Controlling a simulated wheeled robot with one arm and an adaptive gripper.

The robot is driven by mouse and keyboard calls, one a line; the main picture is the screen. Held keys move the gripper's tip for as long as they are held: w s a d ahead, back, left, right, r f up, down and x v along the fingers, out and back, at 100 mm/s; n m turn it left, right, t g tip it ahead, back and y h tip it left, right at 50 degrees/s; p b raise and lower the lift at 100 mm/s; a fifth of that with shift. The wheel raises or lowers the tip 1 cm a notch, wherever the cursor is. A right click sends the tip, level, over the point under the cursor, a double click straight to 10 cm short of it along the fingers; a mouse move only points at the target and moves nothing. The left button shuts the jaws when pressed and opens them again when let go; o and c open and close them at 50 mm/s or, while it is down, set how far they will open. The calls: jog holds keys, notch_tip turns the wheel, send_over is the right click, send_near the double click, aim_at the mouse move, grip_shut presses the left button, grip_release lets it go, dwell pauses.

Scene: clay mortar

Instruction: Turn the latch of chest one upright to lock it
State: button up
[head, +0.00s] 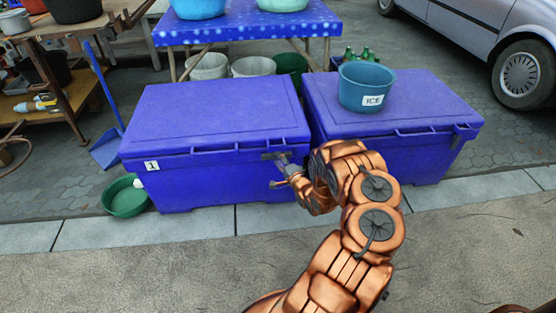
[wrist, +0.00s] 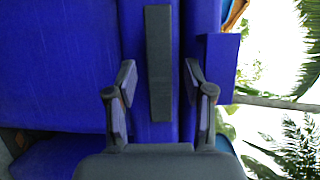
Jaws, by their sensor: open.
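Chest one (head: 220,180) is a closed blue chest with a white "1" label on its front left. Its latch is a dark grey bar near the front right, just under the lid edge in the head view (head: 272,156), and it lies level along the chest there. In the wrist view the latch (wrist: 159,62) runs up the picture, along the blue lid rim, because that view is turned. My gripper (head: 280,172) is at the chest's front right. In the wrist view my gripper (wrist: 160,80) is open, one finger on each side of the latch, with gaps on both sides.
A second blue chest (head: 425,155) stands close on the right, with a teal "ICE" bucket (head: 366,86) on its lid. A green basin (head: 125,198) and blue dustpan (head: 106,150) are left of chest one. A blue-covered table (head: 250,27) stands behind. Pavement in front is clear.

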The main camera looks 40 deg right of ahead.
jog(key=shift+w+d, duration=0.1)
jog(key=shift+w, duration=0.3)
jog(key=shift+c, duration=0.4)
grip_shut()
